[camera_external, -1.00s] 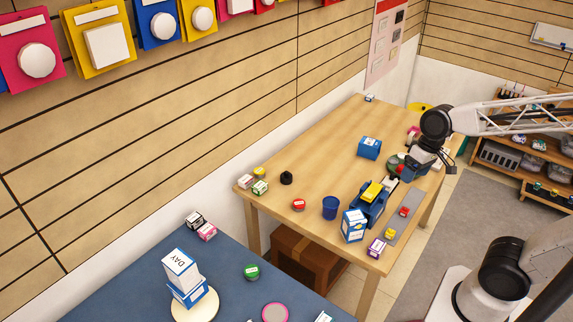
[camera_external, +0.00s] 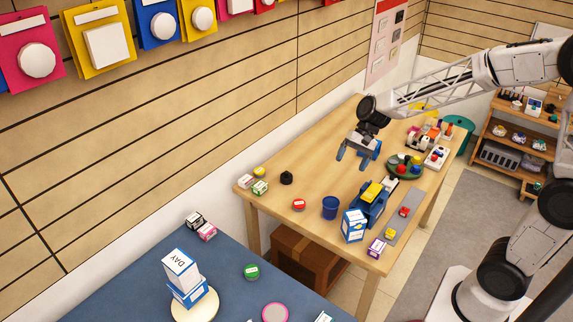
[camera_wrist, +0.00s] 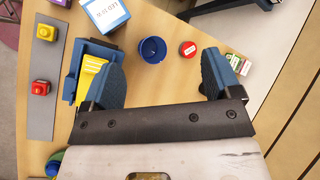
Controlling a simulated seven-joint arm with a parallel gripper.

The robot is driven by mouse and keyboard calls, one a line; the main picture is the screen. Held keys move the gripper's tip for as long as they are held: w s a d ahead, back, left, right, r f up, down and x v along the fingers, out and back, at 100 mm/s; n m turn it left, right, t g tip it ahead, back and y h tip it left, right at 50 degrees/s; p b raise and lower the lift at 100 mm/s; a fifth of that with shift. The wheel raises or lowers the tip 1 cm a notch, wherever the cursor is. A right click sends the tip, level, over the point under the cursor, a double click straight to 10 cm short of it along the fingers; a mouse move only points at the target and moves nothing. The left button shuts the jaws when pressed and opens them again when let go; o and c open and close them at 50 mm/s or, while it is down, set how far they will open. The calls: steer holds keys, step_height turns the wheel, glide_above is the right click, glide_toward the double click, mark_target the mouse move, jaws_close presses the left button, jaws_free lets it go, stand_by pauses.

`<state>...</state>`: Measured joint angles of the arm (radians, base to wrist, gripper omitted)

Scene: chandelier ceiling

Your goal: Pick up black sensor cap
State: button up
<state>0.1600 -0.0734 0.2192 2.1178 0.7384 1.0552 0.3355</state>
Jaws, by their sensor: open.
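The black sensor cap (camera_external: 286,178) stands on the wooden table near its left edge in the external view. I cannot make it out in the wrist view, where a finger may hide it. My gripper (camera_external: 353,156) is open and empty above the middle of the table, to the right of and farther back than the cap. In the wrist view my gripper (camera_wrist: 160,75) shows two blue fingers spread wide with nothing between them.
Left of the cap are small boxes (camera_external: 260,188). A red-topped tin (camera_external: 299,204), a blue cup (camera_external: 330,208), a white-blue box (camera_external: 353,226) and a blue holder with a yellow block (camera_external: 373,191) stand nearer the front. Table around the cap is mostly bare.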

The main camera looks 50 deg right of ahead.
steer(key=w+d+f+m+t+y, duration=0.3)
steer(key=w+f+m, duration=0.45)
steer(key=w, duration=0.75)
steer(key=m+t+y, duration=0.2)
steer(key=m, duration=0.3)
glide_toward(289, 175)
steer(key=shift+w+a+f, duration=0.6)
steer(key=shift+w+f, duration=0.05)
steer(key=shift+f, duration=0.25)
steer(key=shift+x, duration=1.3)
steer(key=shift+x, duration=2.6)
steer(key=shift+r, duration=0.1)
steer(key=c, duration=1)
